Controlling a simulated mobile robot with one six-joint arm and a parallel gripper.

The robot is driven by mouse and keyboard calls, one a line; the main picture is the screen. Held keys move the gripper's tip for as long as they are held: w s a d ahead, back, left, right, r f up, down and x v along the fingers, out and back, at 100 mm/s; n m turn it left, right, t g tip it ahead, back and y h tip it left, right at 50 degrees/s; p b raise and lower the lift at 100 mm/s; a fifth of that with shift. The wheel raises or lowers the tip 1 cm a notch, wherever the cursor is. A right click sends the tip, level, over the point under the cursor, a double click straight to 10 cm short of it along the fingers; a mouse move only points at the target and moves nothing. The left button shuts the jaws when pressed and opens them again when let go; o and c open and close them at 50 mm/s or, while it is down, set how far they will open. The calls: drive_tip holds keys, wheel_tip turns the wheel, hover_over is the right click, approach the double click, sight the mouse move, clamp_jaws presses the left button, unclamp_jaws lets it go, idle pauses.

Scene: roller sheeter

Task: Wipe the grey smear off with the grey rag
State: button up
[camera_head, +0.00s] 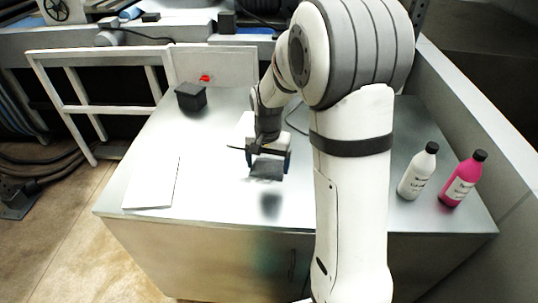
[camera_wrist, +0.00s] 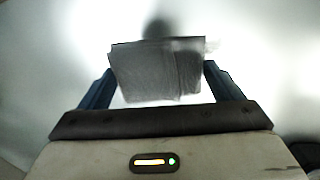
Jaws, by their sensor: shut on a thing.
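My gripper (camera_head: 269,161) is over the middle of the light worktop (camera_head: 225,195), pointing down and shut on the grey rag (camera_head: 266,171). The grey smear (camera_head: 270,205) is a dark blurry patch on the worktop, just in front of the rag towards the near edge. It also shows in the wrist view (camera_wrist: 157,27), partly hidden behind the rag's upper edge. I cannot tell whether the rag touches the surface.
A white bottle (camera_head: 418,171) and a pink bottle (camera_head: 462,179) stand at the right. A white sheet (camera_head: 152,183) lies at the left. A black box (camera_head: 190,97) and a red button (camera_head: 205,78) are at the back left. The worktop's near edge is close to the smear.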

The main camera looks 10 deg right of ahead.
drive_tip(key=b, duration=0.4)
hover_over(269, 188)
drive_tip(key=shift+w+f, duration=0.1)
drive_tip(key=shift+f, duration=2.75)
drive_tip(key=shift+f+b, duration=0.65)
drive_tip(key=shift+f, duration=0.4)
